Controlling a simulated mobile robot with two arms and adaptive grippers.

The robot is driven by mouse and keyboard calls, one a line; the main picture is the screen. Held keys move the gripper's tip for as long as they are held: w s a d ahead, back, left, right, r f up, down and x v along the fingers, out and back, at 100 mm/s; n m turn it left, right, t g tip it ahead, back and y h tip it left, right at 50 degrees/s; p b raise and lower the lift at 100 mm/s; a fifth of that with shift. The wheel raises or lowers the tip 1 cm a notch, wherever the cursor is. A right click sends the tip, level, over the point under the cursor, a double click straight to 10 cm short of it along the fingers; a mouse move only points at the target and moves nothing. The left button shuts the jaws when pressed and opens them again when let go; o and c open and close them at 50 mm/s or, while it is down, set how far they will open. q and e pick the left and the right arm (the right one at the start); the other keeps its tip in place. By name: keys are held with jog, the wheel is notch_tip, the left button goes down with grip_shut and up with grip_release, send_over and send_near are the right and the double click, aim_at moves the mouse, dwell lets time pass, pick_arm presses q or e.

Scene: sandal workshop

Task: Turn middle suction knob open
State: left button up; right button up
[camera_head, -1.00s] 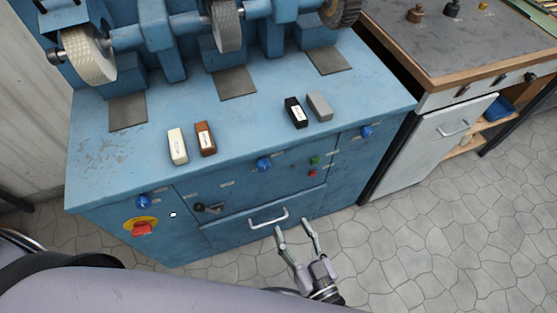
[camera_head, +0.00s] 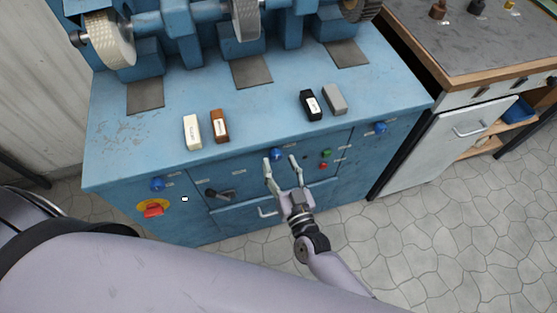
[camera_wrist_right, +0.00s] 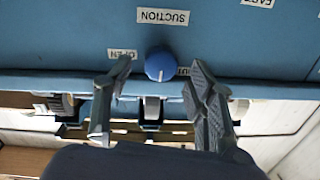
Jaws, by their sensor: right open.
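The middle suction knob (camera_head: 277,153) is a round blue knob on the front of the blue machine. In the right wrist view the knob (camera_wrist_right: 159,64) has a white mark at its lower edge. A SUCTION label (camera_wrist_right: 163,16) is above it, an OPEN label (camera_wrist_right: 121,54) is to its left, and a label on its right is mostly hidden by a finger. My right gripper (camera_head: 280,159) is open, with one fingertip on each side of the knob. In the wrist view a gap shows between each finger and the knob. My left gripper is out of view.
Other blue knobs sit at the left (camera_head: 157,184) and right (camera_head: 380,127) of the front. A red switch (camera_head: 153,208), a black lever (camera_head: 219,194) and a drawer handle (camera_head: 267,212) are nearby. Several blocks lie on top. A workbench (camera_head: 470,50) stands at the right.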

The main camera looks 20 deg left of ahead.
jog(key=shift+x, duration=0.9)
jog(key=c, duration=1.1)
jog(key=shift+c, duration=0.2)
